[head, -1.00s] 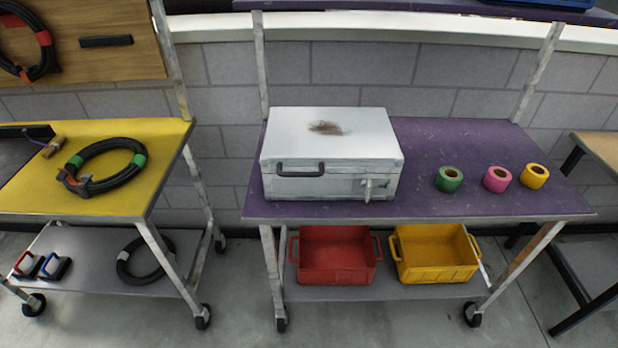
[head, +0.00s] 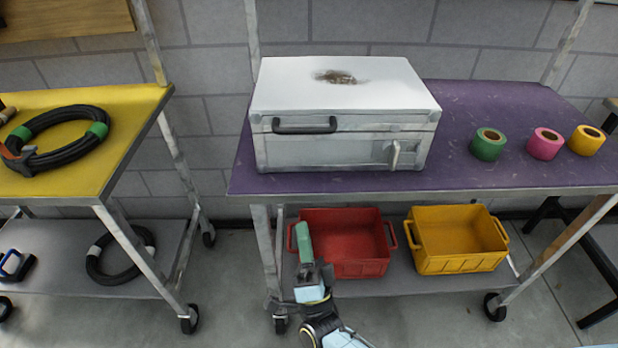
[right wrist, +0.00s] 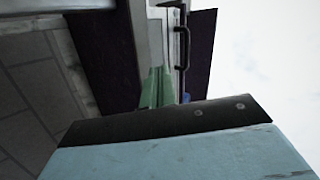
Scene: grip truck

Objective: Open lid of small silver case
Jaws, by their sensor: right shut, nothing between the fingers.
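The silver case (head: 345,115) stands shut on the purple cart top, with a dark scuff on its lid. A black handle (head: 305,125) and a latch (head: 396,153) are on its front. My right gripper (head: 303,240) is shut and empty, its green fingers pointing up in front of the cart, below the table edge and apart from the case. In the right wrist view the fingers (right wrist: 157,90) show against the cart edge, and the case's handle (right wrist: 181,46) is seen sideways beyond them. My left gripper is not in view.
Green (head: 489,144), pink (head: 545,143) and yellow (head: 586,140) tape rolls lie right of the case on the purple top (head: 465,170). Red (head: 345,265) and yellow (head: 457,260) bins sit on the lower shelf. A yellow cart (head: 110,155) with a coiled cable stands at the left.

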